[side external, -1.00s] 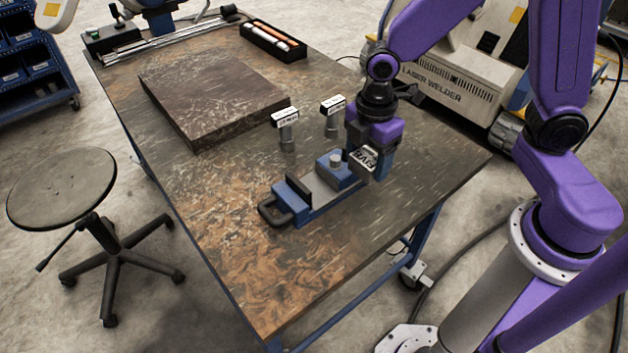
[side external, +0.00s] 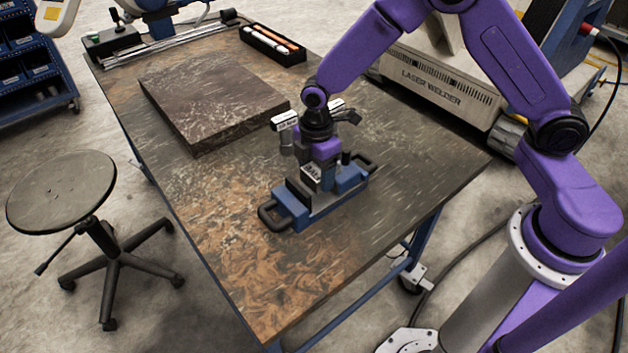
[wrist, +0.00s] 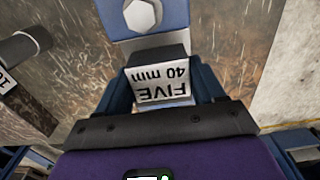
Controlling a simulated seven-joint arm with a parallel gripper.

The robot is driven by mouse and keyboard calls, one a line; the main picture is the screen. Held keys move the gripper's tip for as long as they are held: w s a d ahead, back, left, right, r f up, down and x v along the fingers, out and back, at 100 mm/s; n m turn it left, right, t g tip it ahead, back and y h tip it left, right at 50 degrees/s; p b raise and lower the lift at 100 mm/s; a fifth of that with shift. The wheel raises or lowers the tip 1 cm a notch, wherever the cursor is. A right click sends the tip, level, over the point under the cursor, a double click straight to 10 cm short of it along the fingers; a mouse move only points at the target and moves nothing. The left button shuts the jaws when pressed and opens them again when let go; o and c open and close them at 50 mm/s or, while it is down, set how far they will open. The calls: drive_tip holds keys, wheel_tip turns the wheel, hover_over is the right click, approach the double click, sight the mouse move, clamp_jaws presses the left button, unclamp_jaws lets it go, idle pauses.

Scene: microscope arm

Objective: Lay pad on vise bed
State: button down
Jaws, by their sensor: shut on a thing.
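The pad is a small dark block with a white label reading "FIVE 40 mm" in the wrist view (wrist: 163,88); it also shows in the side view (side external: 311,178). My gripper (side external: 316,178) is shut on it, with one blue finger on each side. The blue vise (side external: 292,207) stands on the table with black loop handles at both ends. The pad is held upright over the vise bed (side external: 325,205), between the two jaws. Whether it touches the bed cannot be told. The jaw with a bolt (wrist: 143,14) shows beyond the pad in the wrist view.
A large dark slab (side external: 212,100) lies on the table at the back left. A pen tray (side external: 273,43) is farther back. The table front (side external: 275,285) is clear.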

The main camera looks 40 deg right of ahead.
sight(314, 182)
drive_tip(key=shift+w+a+f, duration=0.1)
drive_tip(key=shift+w+f, duration=0.05)
drive_tip(key=shift+w, duration=0.05)
drive_tip(key=shift+w+f, duration=0.1)
drive_tip(key=shift+f, duration=1.55)
drive_tip(key=shift+f, duration=0.15)
drive_tip(key=shift+c, duration=0.6)
unclamp_jaws()
